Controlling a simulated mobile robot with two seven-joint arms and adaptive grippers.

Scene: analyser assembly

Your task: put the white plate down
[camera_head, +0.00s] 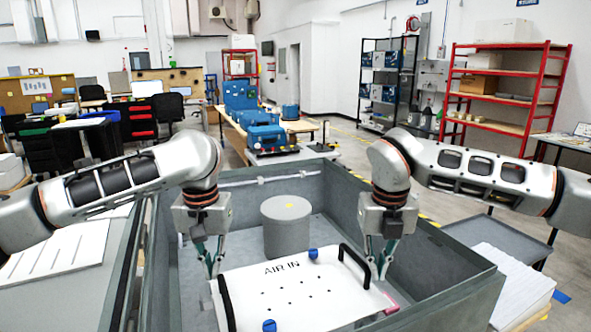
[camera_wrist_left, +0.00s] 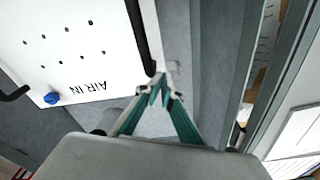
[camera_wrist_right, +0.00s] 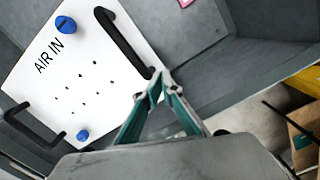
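The white plate (camera_head: 290,290) is marked AIR IN and has small dark holes, two blue knobs and a black handle at each side. It lies across the near part of the grey bin; I cannot tell whether it touches anything below. My left gripper (camera_head: 213,272) is at the far end of the left handle (camera_head: 225,303); its fingertips (camera_wrist_left: 162,88) are close together there. My right gripper (camera_head: 374,262) is near the close end of the right handle (camera_head: 353,262); its fingertips (camera_wrist_right: 155,88) are close together at that end. Both appear shut on the handles, though the contact is partly hidden.
A grey cylinder (camera_head: 286,228) stands in the bin behind the plate. The bin walls (camera_head: 455,290) rise around it. A small pink piece (camera_wrist_right: 186,3) lies by the plate. White sheets (camera_head: 510,285) are stacked at right, and a worktable (camera_head: 60,260) is at left.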

